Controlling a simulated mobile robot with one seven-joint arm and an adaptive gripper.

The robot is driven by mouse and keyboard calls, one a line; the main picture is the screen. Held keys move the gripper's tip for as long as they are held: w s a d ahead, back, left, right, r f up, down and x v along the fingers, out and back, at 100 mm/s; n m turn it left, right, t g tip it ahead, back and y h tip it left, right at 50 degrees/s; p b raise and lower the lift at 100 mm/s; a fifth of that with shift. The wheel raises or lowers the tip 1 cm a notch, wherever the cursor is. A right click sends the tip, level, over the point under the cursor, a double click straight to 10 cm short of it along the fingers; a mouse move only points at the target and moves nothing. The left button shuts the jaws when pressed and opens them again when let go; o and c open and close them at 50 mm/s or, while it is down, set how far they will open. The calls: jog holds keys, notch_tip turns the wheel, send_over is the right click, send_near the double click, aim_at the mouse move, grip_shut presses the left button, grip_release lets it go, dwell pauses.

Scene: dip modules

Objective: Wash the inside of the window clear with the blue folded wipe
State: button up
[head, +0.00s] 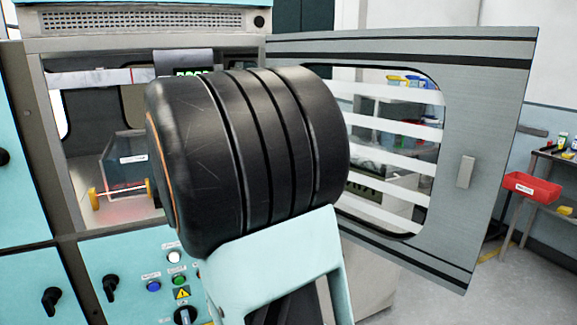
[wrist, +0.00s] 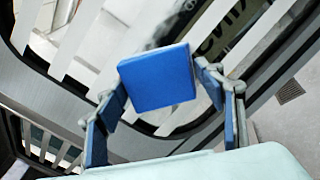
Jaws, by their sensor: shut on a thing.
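The window (head: 395,150) is set in a grey door (head: 468,120) that stands open on the right. Several white bands cross the glass. In the wrist view the bands (wrist: 215,35) run diagonally behind the wipe. The blue folded wipe (wrist: 157,78) is a flat square pad between the blue-padded fingers of my gripper (wrist: 162,88), which is shut on it. The wipe is in front of the window's lower part in that view; I cannot tell whether it touches the glass. My arm hides the gripper and wipe in the head view.
The machine's open chamber on the left holds a dark box (head: 125,158) and an orange-ended bar (head: 120,192). Knobs and buttons (head: 178,280) are on the panel below. A red bin (head: 532,187) sits on a rack at the right.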

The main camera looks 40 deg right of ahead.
aim_at(364, 161)
jog(key=shift+s+d+r+p, duration=0.4)
jog(key=shift+s+r, duration=0.1)
jog(key=shift+s, duration=2.65)
jog(key=shift+s+d+r+p, duration=0.25)
jog(key=shift+s+r+p, duration=0.25)
jog(key=shift+s, duration=2.7)
jog(key=shift+s+d+r+p, duration=0.35)
jog(key=shift+s+r, duration=0.15)
jog(key=shift+s, duration=2.65)
jog(key=shift+d, duration=0.1)
jog(key=shift+w+f+b, duration=0.1)
jog(key=shift+w+b, duration=0.35)
jog(key=shift+w, duration=1.5)
jog(key=shift+c, duration=1)
jog(key=shift+w+a+r, duration=0.1)
jog(key=shift+w+r, duration=0.05)
jog(key=shift+w, duration=0.55)
jog(key=shift+w+a+r, duration=0.1)
jog(key=shift+w, duration=0.55)
jog(key=w+a, duration=0.1)
jog(key=w, duration=1.3)
jog(key=shift+p, duration=0.3)
jog(key=shift+a+f, duration=0.1)
jog(key=shift+a, duration=0.1)
